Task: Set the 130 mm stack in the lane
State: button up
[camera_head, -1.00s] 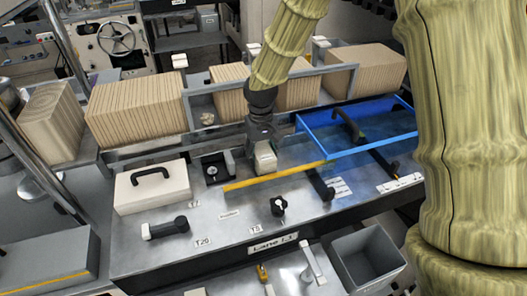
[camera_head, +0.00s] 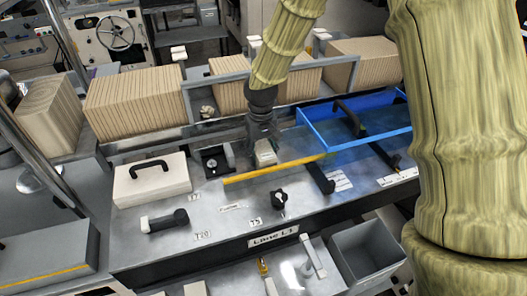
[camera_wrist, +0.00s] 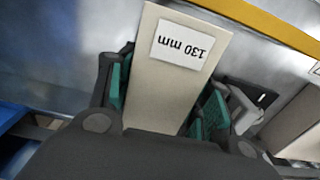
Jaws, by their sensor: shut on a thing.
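The 130 mm stack (camera_wrist: 165,85) is a cream block with a white "130 mm" label, upside down in the wrist view. My gripper (camera_wrist: 166,98) is shut on it, with teal finger pads on both sides. In the head view my gripper (camera_head: 262,138) holds the stack (camera_head: 265,154) low over the metal deck, just behind the yellow strip (camera_head: 275,169). I cannot tell whether its underside touches the deck. The lane deck (camera_head: 235,215) carries a "Lane L1" sign (camera_head: 273,238) on its front.
A blue see-through guard (camera_head: 365,125) stands right of my gripper. A black block with a knob (camera_head: 214,161) is close on the left. A cream box with a black handle (camera_head: 150,182) lies farther left. Brown stacks (camera_head: 135,105) line the back. A grey bin (camera_head: 365,252) is at the front.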

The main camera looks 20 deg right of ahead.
jog(key=o, duration=1.2)
notch_tip(320, 180, up, 12)
